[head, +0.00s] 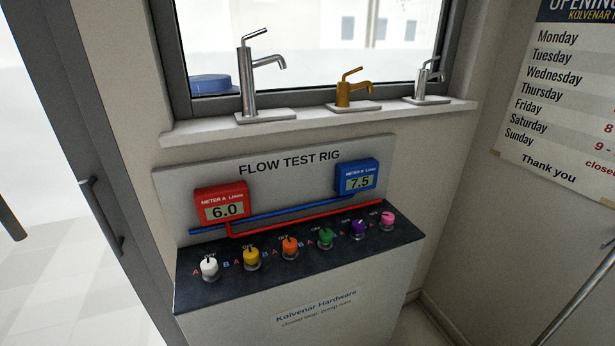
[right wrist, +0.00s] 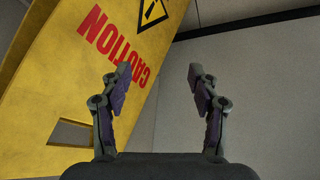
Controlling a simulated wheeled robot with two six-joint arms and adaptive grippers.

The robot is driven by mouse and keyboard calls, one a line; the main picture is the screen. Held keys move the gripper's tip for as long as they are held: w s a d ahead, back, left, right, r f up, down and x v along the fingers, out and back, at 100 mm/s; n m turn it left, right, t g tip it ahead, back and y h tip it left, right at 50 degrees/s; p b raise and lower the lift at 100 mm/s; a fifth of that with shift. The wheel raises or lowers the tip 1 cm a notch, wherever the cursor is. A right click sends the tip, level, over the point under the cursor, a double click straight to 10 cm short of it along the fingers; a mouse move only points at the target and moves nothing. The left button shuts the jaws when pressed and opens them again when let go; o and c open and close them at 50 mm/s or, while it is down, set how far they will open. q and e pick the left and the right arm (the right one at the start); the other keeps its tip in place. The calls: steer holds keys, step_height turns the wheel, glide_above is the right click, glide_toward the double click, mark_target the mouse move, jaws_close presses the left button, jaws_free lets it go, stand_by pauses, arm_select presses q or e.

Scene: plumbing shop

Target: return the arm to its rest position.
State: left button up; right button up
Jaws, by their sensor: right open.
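My right gripper (right wrist: 158,85) is open and empty in the right wrist view, its two fingers spread apart. A yellow caution sign (right wrist: 95,70) fills the left of that view, behind the left finger. I cannot tell how far it is from the fingers. No gripper shows in the head view. There the flow test rig (head: 290,310) stands under a window, with a red meter (head: 221,207) reading 6.0 and a blue meter (head: 357,178) reading 7.5. A row of coloured knobs runs along its dark top, from a white knob (head: 209,267) to a pink knob (head: 387,220).
Several taps stand on the window sill (head: 310,123), among them a tall chrome tap (head: 250,75) and a brass tap (head: 350,90). A door with a dark handle (head: 100,215) is at the left. An opening-hours poster (head: 565,100) hangs on the right wall.

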steer(key=s+a+f+g, duration=0.1)
steer(key=s+a+f, duration=0.1)
steer(key=s, duration=0.5)
steer(key=s+a+f+g, duration=0.1)
steer(key=s+a+f, duration=0.2)
steer(key=s+f, duration=0.2)
steer(key=s+a+f+g, duration=0.2)
steer(key=s+f, duration=0.2)
steer(key=s, duration=0.7)
steer(key=shift+s+a+n, duration=0.15)
steer(key=shift+s+n, duration=0.05)
steer(key=shift+n, duration=0.2)
